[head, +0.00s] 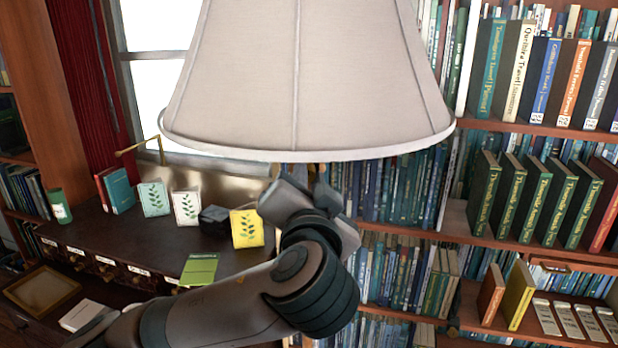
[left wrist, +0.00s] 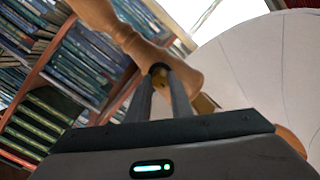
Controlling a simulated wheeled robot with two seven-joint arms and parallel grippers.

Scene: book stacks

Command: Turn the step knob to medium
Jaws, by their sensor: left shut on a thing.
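A large lamp with a pale fabric shade (head: 300,85) fills the upper middle of the head view. The shade (left wrist: 265,65) also shows at the right of the left wrist view. In that view a brown, turned lamp stem (left wrist: 125,35) runs slantwise behind my fingers. My left gripper (left wrist: 160,78) reaches up under the shade and is shut on a small dark round knob (left wrist: 158,68) beside the stem. The knob's setting cannot be read. In the head view the shade and my own wrist hide the fingertips and knob. My right gripper is not in view.
Bookshelves (head: 480,240) full of books stand behind and to the right. A dark desk (head: 110,235) at the left bears several small books, including a yellow one (head: 247,228) with a leaf pattern. The low shade rim is close above my left wrist.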

